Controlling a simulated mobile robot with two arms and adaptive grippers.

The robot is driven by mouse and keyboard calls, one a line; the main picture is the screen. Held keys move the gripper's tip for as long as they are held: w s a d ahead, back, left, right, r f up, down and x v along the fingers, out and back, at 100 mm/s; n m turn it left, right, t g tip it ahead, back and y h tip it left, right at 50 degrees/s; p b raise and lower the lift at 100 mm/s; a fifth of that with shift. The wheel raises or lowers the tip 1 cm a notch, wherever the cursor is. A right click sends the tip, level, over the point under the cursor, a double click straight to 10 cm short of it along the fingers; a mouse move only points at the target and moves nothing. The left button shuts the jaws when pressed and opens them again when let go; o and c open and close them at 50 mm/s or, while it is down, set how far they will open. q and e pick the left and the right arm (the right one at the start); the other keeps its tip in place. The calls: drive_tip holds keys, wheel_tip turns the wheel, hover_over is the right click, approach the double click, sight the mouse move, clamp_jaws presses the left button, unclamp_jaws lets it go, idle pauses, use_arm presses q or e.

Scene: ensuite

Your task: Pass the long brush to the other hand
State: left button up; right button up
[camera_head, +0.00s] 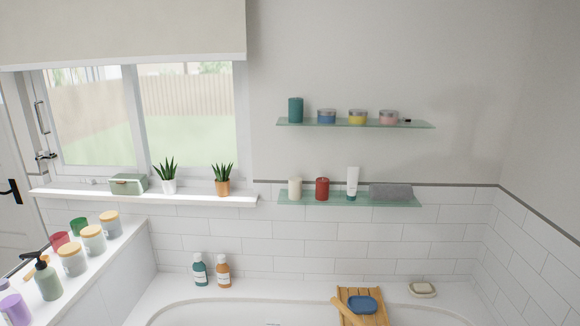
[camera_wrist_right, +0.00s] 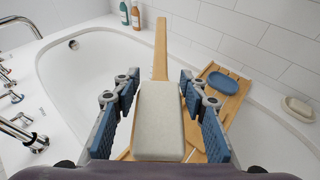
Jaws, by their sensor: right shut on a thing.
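The long brush (camera_wrist_right: 160,105) has a pale grey-white block head and a long wooden handle. In the right wrist view its head lies between the blue pads of my right gripper (camera_wrist_right: 159,92), which is shut on it. The handle points away from the gripper, over the bathtub. In the head view a wooden stick (camera_head: 347,311), seemingly the brush handle, crosses in front of the bath tray at the bottom edge. My right gripper is out of the head view. My left gripper shows in neither view.
A slatted wooden bath tray (camera_head: 372,294) with a blue soap dish (camera_head: 362,305) lies across the tub (camera_wrist_right: 85,75), close to the brush. A soap on a dish (camera_head: 422,290) and two bottles (camera_head: 201,270) stand on the rim. Chrome taps (camera_wrist_right: 28,130) are at left.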

drive_tip(key=s+a+f+n+g+y, duration=0.1)
drive_tip(key=s+f, duration=0.1)
drive_tip(key=s, duration=0.7)
drive_tip(key=s+a+f+n+g+y, duration=0.1)
drive_tip(key=s+a+f, duration=0.1)
drive_tip(key=s, duration=0.6)
drive_tip(key=s+a+r+n+g+y, duration=0.1)
drive_tip(key=a+r+n+g+y, duration=0.15)
drive_tip(key=a+r, duration=1.1)
drive_tip(key=s+a+r+t+h, duration=0.1)
drive_tip(key=s+a+r, duration=0.1)
drive_tip(key=s+r, duration=0.5)
drive_tip(key=s+a+r+t+h, duration=0.1)
drive_tip(key=s+r, duration=0.2)
drive_tip(key=r, duration=0.8)
wheel_tip(320, 180, down, 7)
drive_tip(key=b, duration=0.7)
drive_tip(key=shift+a+r+m, duration=0.15)
drive_tip(key=shift+m, duration=0.3)
drive_tip(key=shift+s+g+y, duration=0.1)
drive_tip(key=shift+g+y, duration=0.15)
